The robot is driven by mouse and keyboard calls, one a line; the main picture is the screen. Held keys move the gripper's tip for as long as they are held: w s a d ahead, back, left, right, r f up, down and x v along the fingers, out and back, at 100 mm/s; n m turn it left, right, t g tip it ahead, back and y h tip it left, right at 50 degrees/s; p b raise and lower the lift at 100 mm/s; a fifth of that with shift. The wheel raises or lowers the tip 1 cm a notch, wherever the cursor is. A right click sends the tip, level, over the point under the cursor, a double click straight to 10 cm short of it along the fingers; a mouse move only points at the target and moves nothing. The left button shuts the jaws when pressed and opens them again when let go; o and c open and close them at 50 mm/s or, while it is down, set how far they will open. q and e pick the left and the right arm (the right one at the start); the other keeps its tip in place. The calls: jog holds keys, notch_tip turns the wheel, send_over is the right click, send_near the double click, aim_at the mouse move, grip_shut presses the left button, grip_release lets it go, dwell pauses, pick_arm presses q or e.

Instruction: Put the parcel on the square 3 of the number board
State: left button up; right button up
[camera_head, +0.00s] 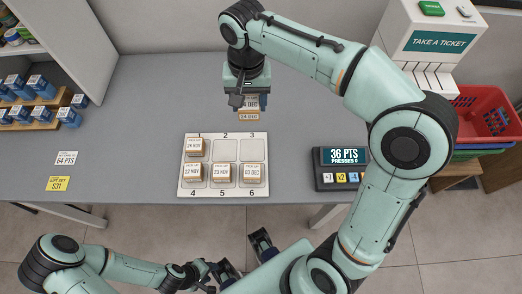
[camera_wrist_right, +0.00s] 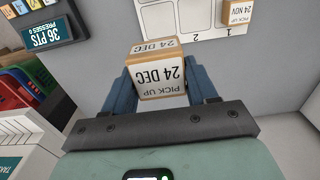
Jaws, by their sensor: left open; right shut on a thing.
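The number board (camera_head: 210,136) lies on the counter. Square 3 (camera_head: 253,150) and square 2 (camera_head: 224,150) are empty. Small parcels sit on square 1 (camera_head: 194,147), square 4 (camera_head: 193,172), square 5 (camera_head: 222,173) and square 6 (camera_head: 253,173). My right gripper (camera_head: 248,100) is shut on a parcel labelled 24 DEC (camera_head: 249,116), beyond the board's far edge near square 3. In the right wrist view the parcel (camera_wrist_right: 158,80) sits between the blue fingers, with the board (camera_wrist_right: 185,32) past it. My left gripper (camera_head: 243,256) is open and empty, in front of the counter.
A points device (camera_head: 343,156) stands right of the board. Blue-and-white boxes (camera_head: 38,86) stand on a rack at the left. Price cards (camera_head: 59,183) lie front left.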

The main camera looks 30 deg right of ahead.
aim_at(252, 148)
jog(key=shift+d+f, duration=0.1)
jog(key=shift+f, duration=0.3)
pick_arm(q)
jog(key=f+b, duration=0.1)
jog(key=s+f+b, duration=0.1)
jog(key=f+b, duration=0.1)
jog(key=shift+s+f, duration=0.1)
jog(key=shift+f, duration=0.1)
pick_arm(e)
notch_tip(252, 148, down, 19)
jog(key=shift+f, duration=0.1)
jog(key=o, duration=1.1)
jog(key=shift+f, duration=0.1)
pick_arm(q)
jog(key=shift+f, duration=0.1)
